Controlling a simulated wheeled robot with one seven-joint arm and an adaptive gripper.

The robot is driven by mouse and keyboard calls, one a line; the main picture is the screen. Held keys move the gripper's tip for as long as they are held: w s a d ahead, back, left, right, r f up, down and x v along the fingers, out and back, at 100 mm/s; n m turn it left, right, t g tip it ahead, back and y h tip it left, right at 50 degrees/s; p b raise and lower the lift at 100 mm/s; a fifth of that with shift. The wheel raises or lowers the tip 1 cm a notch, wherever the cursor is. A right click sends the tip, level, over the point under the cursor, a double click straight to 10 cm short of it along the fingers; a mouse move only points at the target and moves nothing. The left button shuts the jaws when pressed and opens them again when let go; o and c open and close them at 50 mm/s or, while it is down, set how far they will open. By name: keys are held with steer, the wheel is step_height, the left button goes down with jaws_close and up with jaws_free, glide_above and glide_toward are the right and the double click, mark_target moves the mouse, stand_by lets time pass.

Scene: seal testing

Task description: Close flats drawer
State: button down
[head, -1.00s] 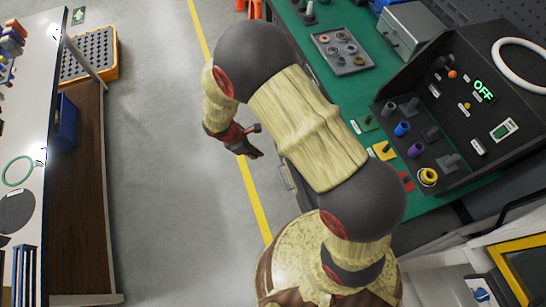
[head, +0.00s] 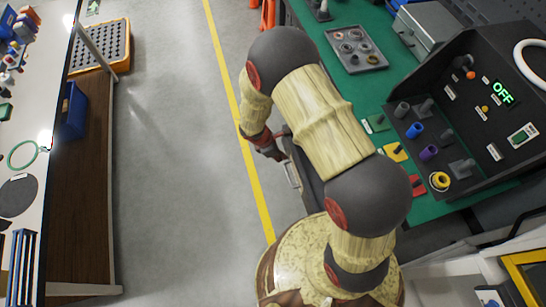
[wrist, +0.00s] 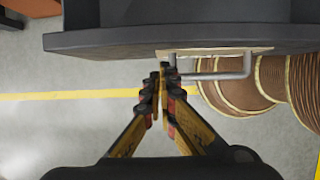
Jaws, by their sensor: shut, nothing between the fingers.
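The flats drawer (wrist: 110,39) shows in the wrist view as a dark grey front across the top, with a pale label strip and a metal bar handle (wrist: 232,75) on it. In the head view its handle (head: 292,174) shows at the left side of the green bench, partly behind my arm. My gripper (wrist: 162,72) is shut and empty, its fingertips close to the drawer front by the handle's left end. I cannot tell whether they touch. In the head view my gripper (head: 281,149) is beside the bench, and the drawer's body is mostly hidden by my arm.
The green bench (head: 372,93) carries a grey parts tray (head: 357,62) and a black test panel (head: 470,110) reading OFF. A white table (head: 47,115) stands at the left, with a yellow-edged crate (head: 103,50) behind it. The grey floor aisle (head: 170,150) between is clear.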

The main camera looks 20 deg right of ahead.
steer(key=shift+d, duration=0.45)
steer(key=d, duration=2.8)
